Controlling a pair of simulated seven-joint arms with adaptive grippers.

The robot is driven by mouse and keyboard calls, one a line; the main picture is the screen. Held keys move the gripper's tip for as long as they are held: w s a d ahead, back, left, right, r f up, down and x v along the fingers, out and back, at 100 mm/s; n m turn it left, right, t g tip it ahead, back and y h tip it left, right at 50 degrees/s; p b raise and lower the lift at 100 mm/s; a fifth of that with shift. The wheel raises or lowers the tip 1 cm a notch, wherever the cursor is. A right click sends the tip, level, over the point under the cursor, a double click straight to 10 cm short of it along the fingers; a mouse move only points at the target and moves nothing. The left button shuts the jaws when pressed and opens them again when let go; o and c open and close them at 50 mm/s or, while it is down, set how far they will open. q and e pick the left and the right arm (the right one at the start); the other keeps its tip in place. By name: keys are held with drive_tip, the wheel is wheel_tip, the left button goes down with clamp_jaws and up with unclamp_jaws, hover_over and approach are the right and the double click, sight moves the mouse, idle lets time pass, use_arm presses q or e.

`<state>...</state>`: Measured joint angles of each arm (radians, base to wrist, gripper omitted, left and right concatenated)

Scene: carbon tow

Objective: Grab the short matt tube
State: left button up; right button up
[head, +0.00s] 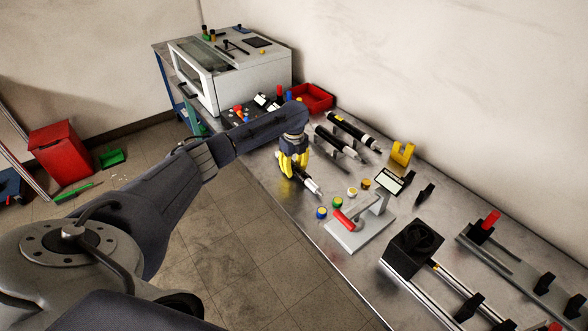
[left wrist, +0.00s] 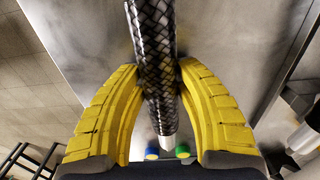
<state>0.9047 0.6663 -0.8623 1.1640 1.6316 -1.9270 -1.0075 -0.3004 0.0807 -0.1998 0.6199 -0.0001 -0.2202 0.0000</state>
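A short dark tube with a woven carbon surface and a pale tip (head: 311,186) lies low over the metal bench in the head view. In the left wrist view this tube (left wrist: 154,45) runs down between the yellow fingers. My left gripper (head: 293,163) points down at it, and its fingertips (left wrist: 159,72) meet the tube from both sides, so it looks shut on it. Whether the tube touches the bench is unclear. Two other tubes lie behind, a grey and pale one (head: 338,142) and a black and white one (head: 353,131). My right gripper is not in view.
A yellow holder (head: 402,154), a red bin (head: 312,97) and a grey oven (head: 235,80) stand farther back. A black block (head: 412,247) and rails sit at right.

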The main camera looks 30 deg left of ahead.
use_arm(q)
drive_tip(key=c, duration=0.6)
